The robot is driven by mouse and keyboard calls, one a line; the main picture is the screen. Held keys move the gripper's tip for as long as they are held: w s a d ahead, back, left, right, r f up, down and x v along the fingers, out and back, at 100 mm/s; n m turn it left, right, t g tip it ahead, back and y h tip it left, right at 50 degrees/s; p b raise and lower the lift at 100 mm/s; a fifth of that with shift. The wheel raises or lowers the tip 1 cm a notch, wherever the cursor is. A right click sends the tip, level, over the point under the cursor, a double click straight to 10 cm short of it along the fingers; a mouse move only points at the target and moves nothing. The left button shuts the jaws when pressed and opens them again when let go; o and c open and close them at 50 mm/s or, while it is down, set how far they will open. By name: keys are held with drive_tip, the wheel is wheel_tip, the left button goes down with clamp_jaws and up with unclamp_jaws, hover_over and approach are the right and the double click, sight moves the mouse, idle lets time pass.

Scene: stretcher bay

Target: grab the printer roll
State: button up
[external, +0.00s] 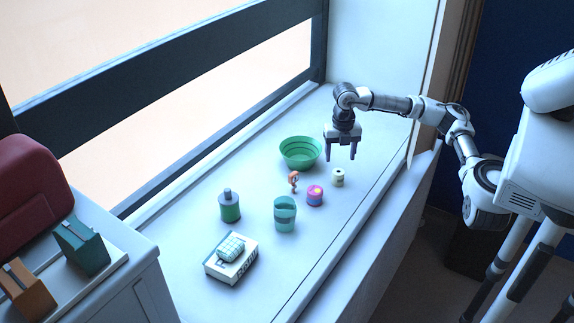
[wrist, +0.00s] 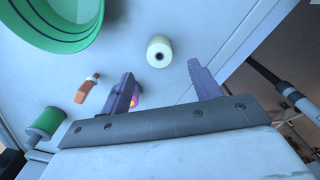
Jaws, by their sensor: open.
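The printer roll is a small cream-white cylinder (external: 338,177) standing on the white window ledge, right of the other small things. In the wrist view the roll (wrist: 160,50) shows its end with a dark centre hole, beyond the fingertips and roughly between them in width. My gripper (external: 341,156) points down above the ledge, with its fingers apart and nothing between them. In the wrist view its two purple fingers (wrist: 163,78) are spread. The gripper is above the roll and apart from it.
Near the roll stand a pink and purple tin (external: 315,196), a small orange figure (external: 293,181) and a green bowl (external: 301,165). Further off are a teal cup (external: 285,214), a green bottle (external: 229,206) and a white box (external: 231,258). The ledge right of the roll is clear.

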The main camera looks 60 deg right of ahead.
sight(338, 171)
drive_tip(key=shift+f+p, duration=1.3)
drive_tip(key=shift+f, duration=2.5)
drive_tip(key=c, duration=1.1)
drive_tip(key=shift+r, duration=0.1)
